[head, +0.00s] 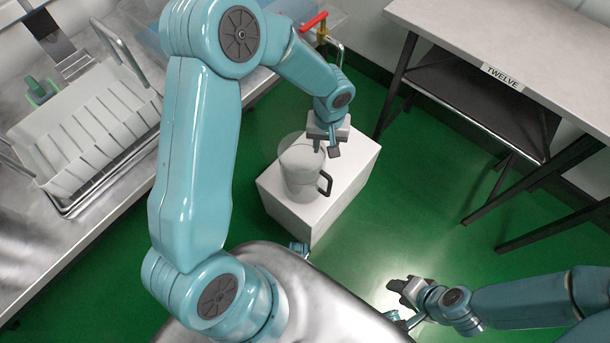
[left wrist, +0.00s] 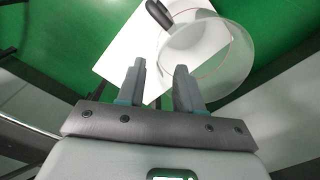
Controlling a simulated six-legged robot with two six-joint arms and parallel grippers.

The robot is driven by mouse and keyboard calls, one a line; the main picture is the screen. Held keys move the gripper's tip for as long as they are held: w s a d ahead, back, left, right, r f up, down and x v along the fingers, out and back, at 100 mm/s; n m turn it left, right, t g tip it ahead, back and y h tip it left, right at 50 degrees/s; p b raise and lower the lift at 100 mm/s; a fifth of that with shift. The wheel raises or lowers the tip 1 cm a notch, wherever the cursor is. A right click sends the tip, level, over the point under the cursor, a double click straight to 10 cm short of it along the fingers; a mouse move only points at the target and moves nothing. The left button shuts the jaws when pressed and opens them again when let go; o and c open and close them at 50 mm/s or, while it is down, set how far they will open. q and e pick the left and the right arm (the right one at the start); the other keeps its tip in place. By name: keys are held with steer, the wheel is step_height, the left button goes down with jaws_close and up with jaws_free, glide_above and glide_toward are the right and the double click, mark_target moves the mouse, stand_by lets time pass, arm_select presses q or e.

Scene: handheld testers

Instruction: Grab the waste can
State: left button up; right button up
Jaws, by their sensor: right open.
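The waste can (head: 300,178) is a pale, see-through can with a dark handle (head: 325,183) on its right side. It stands upright on a white block. In the left wrist view the can (left wrist: 220,75) shows its round rim beyond and to the right of the fingers. My left gripper (head: 325,150) is at the can's upper right edge; its fingers (left wrist: 159,88) are apart with nothing held between them. I cannot tell whether they touch the can. My right gripper (head: 396,297) is open and empty, low over the green floor.
The white block (head: 348,178) stands on the green floor (head: 400,215). A metal counter (head: 110,215) with a white dish rack (head: 85,135) is at left. A table (head: 500,45) labelled TWELVE, with dark legs, is at upper right. The floor right of the block is clear.

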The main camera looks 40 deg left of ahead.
mark_target(324, 163)
arm_select(q)
step_height(324, 163, down, 3)
steer(key=shift+f, duration=0.15)
steer(key=f+b, duration=0.1)
steer(key=f, duration=0.4)
steer(key=shift+s+d+f+b, duration=0.1)
steer(key=shift+s+d+b, duration=0.1)
steer(key=shift+b, duration=0.2)
jaws_close()
stand_by(0.9)
